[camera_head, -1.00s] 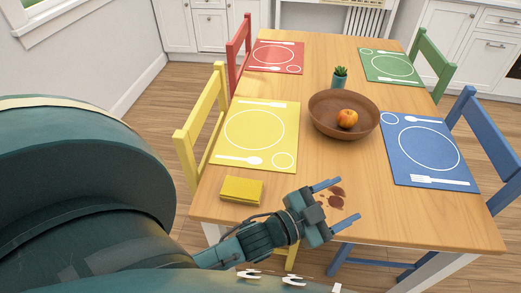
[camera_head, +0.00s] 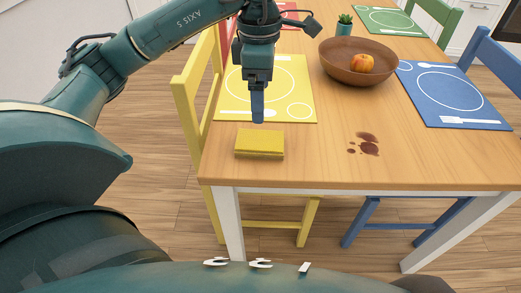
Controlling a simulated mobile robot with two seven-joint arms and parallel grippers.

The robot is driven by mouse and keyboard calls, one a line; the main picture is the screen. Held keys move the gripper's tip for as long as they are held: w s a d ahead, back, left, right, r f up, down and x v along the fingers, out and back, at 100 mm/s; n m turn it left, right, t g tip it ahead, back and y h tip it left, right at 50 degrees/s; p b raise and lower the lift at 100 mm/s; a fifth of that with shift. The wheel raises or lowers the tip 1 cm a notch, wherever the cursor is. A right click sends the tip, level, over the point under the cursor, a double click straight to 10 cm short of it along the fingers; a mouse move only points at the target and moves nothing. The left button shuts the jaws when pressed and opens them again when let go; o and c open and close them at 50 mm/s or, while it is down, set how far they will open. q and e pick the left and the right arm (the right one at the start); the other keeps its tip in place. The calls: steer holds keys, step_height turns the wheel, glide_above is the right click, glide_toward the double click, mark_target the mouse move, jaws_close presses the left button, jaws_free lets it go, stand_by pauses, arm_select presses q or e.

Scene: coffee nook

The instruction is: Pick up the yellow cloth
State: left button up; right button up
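The yellow cloth (camera_head: 260,144) lies folded on the near left corner of the wooden table (camera_head: 310,165), in front of the yellow placemat. My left gripper (camera_head: 258,121) points straight down just behind the cloth in the picture, overlapping the placemat's near edge. It appears apart from the cloth, with table visible between. Its fingers line up with my view, so only one blue finger shows and the opening between them is hidden. My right gripper is not in view.
A dark brown spill (camera_head: 366,145) lies right of the cloth. The yellow chair (camera_head: 187,105) stands at the table's left edge. A blue placemat (camera_head: 450,95) lies at right.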

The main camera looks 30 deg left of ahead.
arm_select(q)
steer(key=b, duration=0.1)
glide_above(260, 140)
steer(key=f, duration=0.6)
steer(key=shift+s+f, duration=0.35)
steer(key=shift+f, duration=0.05)
steer(key=f, duration=0.2)
steer(key=f+b, duration=0.1)
steer(key=f, duration=0.3)
steer(key=shift+w, duration=0.4)
steer(key=shift+c, duration=0.2)
steer(key=c, duration=1)
step_height(260, 140, up, 10)
steer(key=shift+r+p, duration=0.1)
steer(key=shift+p, duration=0.55)
steer(key=o, duration=0.4)
steer(key=shift+c, duration=1.6)
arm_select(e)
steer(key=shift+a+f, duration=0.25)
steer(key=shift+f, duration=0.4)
